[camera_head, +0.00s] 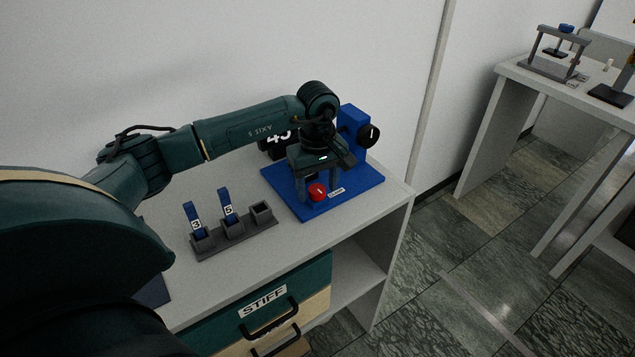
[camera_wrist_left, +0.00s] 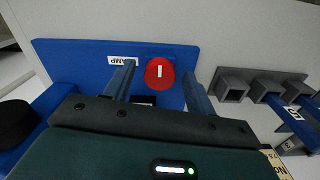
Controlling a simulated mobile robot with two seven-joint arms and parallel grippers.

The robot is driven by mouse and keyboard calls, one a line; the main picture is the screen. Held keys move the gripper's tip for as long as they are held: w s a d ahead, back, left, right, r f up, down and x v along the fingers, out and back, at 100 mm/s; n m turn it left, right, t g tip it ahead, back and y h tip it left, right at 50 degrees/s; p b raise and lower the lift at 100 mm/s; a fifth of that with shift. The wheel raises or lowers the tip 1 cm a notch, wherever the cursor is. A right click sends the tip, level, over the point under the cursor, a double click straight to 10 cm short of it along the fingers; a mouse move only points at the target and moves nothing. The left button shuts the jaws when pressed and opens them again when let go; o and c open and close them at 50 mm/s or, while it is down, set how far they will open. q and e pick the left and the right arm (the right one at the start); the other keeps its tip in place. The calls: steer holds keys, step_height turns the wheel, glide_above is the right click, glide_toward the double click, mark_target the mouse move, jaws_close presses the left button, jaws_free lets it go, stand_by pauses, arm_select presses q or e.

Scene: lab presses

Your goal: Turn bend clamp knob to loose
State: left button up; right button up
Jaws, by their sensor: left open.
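The red clamp knob (camera_head: 318,192) sits on the blue base plate (camera_head: 358,187) of the bend device, beside a white label. In the left wrist view the round red knob (camera_wrist_left: 159,72) carries a white mark line, pointing up and down in the picture. My left gripper (camera_head: 314,187) reaches down over the plate. In the left wrist view its two fingers (camera_wrist_left: 158,82) are open, one on each side of the knob, with gaps showing. The label reading "AMP" (camera_wrist_left: 122,61) is partly covered by the left finger. My right gripper is in neither view.
The blue upright with a black dial (camera_head: 369,135) stands behind my gripper. A grey holder (camera_head: 207,252) with several slots bears blue strips marked 3 and 5. A "STIFF" drawer (camera_head: 262,298) is below. Another bench (camera_head: 510,70) stands at right, across open floor.

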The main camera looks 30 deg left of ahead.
arm_select(q)
steer(key=shift+c, duration=0.2)
steer(key=c, duration=1)
steer(key=shift+o, duration=0.2)
